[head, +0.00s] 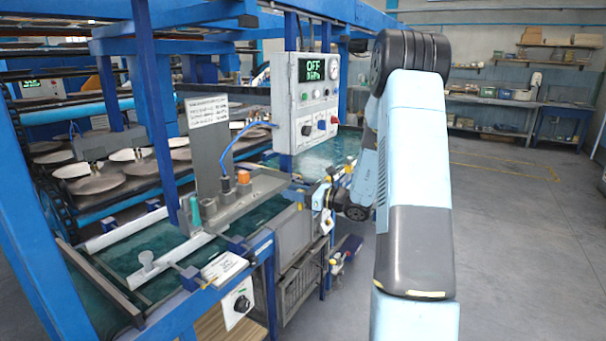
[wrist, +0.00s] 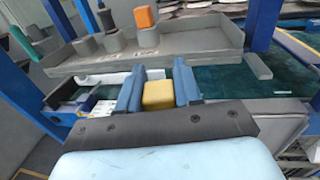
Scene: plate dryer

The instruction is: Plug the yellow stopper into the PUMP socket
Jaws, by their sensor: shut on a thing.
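My gripper (wrist: 157,82) is shut on the yellow stopper (wrist: 158,96), which shows between its two blue fingers in the wrist view. In the head view my gripper (head: 322,194) is at the right end of the machine, beside the grey socket tray (head: 262,189). The tray (wrist: 205,58) lies beyond the fingers in the wrist view, apart from the stopper. An orange stopper (wrist: 145,18) stands in one of its sockets; it also shows in the head view (head: 243,177).
A grey control box (head: 307,100) reading OFF hangs above the tray's right end, with a blue cable (head: 236,140) curving down. A teal plug (head: 195,212) stands left of the tray. A blue post (wrist: 262,22) rises behind it. The floor (head: 510,230) at right is clear.

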